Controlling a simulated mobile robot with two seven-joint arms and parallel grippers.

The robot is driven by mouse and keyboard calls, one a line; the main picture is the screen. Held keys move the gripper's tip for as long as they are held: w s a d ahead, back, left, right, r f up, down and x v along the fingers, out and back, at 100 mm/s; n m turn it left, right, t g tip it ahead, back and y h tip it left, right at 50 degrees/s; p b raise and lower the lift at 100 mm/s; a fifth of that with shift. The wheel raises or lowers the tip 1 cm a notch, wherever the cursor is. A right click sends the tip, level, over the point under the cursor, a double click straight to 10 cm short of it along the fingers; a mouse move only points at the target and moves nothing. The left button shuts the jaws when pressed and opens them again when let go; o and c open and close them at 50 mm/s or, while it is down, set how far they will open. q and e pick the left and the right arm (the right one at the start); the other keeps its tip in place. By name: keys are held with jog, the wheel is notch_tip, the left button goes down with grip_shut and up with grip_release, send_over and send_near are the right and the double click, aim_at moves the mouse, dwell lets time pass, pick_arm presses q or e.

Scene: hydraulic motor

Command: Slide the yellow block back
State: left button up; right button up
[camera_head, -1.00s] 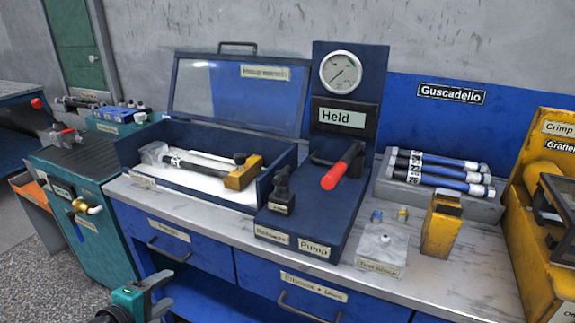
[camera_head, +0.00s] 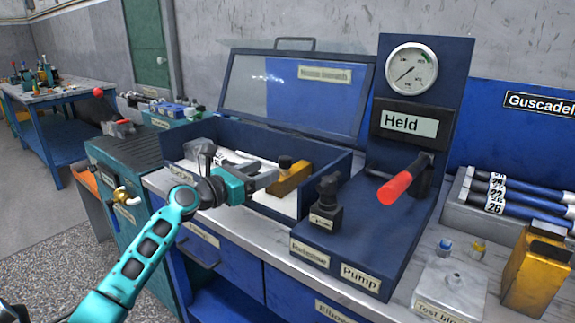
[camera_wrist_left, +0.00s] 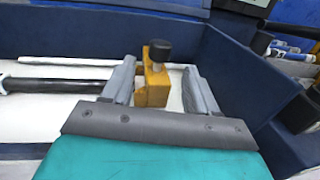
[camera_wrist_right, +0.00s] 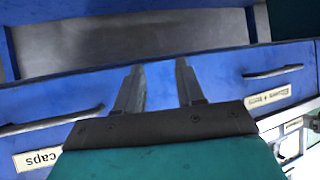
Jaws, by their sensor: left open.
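The yellow block (camera_head: 291,178) with a black knob stands inside the open blue case, at its right end. My left gripper (camera_head: 272,176) reaches into the case from the left, beside the block. In the left wrist view the yellow block (camera_wrist_left: 153,82) shows between the two spread fingers (camera_wrist_left: 160,75), with a gap to the right finger. I cannot tell whether the left finger touches it. A dark rod (camera_wrist_left: 50,85) lies to the left of the block. My right gripper (camera_wrist_right: 160,70) is open and empty, facing blue drawer fronts.
The case's blue wall (camera_head: 325,190) rises close to the right of the block, and its clear lid (camera_head: 290,95) stands open behind. A pump with a red lever (camera_head: 400,182) and gauge stands right. Another yellow block (camera_head: 535,265) sits on the counter.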

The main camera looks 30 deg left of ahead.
aim_at(280, 164)
pick_arm(q)
jog(key=b+x, duration=0.1)
jog(key=x, duration=0.7)
jog(key=shift+w+b, duration=0.1)
jog(key=shift+b, duration=0.3)
jog(key=shift+c, duration=0.4)
grip_shut()
